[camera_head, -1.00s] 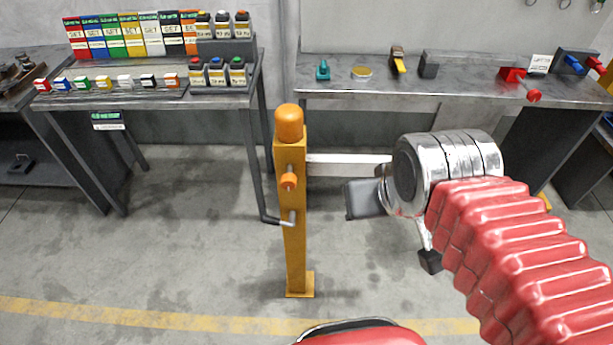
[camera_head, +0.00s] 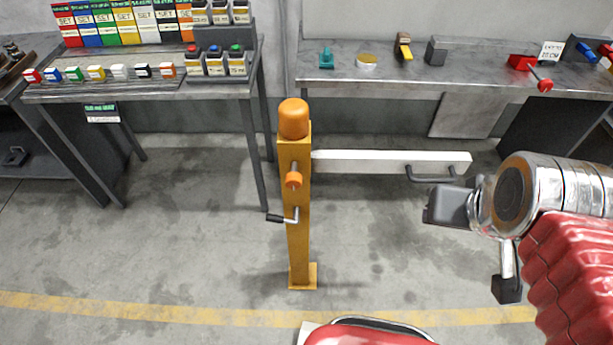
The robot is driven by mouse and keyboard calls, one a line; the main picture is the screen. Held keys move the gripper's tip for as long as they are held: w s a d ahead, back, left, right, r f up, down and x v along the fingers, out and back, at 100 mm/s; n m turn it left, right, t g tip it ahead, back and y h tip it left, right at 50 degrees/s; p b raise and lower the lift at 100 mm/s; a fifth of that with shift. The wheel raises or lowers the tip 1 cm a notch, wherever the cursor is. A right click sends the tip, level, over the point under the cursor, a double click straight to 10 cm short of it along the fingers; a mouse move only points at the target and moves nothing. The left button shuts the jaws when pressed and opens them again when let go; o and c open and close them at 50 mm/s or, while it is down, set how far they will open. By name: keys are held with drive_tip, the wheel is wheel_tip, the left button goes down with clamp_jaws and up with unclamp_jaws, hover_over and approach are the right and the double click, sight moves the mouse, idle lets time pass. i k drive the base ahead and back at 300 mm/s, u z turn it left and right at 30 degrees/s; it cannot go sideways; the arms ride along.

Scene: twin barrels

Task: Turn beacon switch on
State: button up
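A yellow post (camera_head: 299,245) stands upright on the floor in the middle of the view. On its top is an orange dome beacon (camera_head: 293,119); I see no clear glow from it. On the post's front is an orange knob (camera_head: 293,180), and below it a small crank with a dark grip (camera_head: 276,218). I cannot tell which of these is the beacon switch. My gripper (camera_head: 480,245) is open and empty, to the right of the post and well apart from it. Its dark finger pads are spread wide.
A white bar (camera_head: 365,162) with a dark handle (camera_head: 431,175) reaches right from the post, just above my gripper. Tables with coloured boxes (camera_head: 120,72) and tools (camera_head: 403,46) stand behind. The floor between gripper and post is clear.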

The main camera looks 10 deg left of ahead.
sight(293, 179)
drive_tip(key=z, duration=0.05)
drive_tip(key=k, duration=1.25)
drive_tip(key=u, duration=1.5)
drive_tip(key=i, duration=0.5)
drive_tip(key=u, duration=0.05)
